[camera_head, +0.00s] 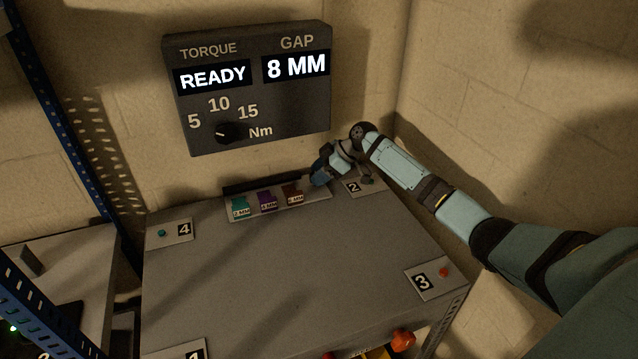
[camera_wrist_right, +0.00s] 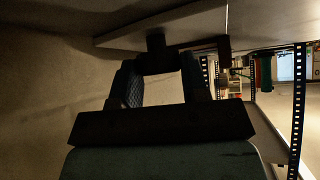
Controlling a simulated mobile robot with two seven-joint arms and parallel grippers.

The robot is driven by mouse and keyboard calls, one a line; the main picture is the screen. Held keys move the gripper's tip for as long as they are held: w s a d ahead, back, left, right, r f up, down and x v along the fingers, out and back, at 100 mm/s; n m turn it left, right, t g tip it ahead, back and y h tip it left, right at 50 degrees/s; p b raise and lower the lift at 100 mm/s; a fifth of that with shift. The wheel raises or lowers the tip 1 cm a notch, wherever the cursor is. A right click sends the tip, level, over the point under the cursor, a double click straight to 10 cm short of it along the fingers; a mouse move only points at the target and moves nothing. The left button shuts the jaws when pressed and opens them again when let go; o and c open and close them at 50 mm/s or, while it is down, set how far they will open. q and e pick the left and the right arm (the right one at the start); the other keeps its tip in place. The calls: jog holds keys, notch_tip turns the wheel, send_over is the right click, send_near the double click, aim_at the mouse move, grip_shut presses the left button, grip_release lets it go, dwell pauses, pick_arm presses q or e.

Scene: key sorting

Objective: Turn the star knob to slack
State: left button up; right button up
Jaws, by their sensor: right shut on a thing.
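I cannot clearly make out a star knob in either view; slack is not marked on anything I can read. My right gripper (camera_head: 322,174) is low at the back right of the bench, between the key rack and plate 2 (camera_head: 352,188). In the right wrist view, its blue fingers (camera_wrist_right: 160,84) are shut on a dark part (camera_wrist_right: 156,60) close to a pale flat surface. Shadow hides that part's shape. A round dark dial (camera_head: 231,132) on the wall panel has its pale pointer towards 5. My left gripper is not in view.
The panel (camera_head: 320,112) reads READY and 8 MM. A rack (camera_head: 235,216) holds green, purple and brown tagged keys. Plate 4 (camera_head: 166,237), plate 3 (camera_head: 424,293) and plate 1 (camera_head: 184,354) sit near the bench edges. The bench middle (camera_head: 290,270) is clear.

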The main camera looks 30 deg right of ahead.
jog(key=shift+f+n+b, duration=0.1)
jog(key=shift+n+b, duration=0.2)
jog(key=shift+g, duration=0.4)
jog(key=o, duration=0.6)
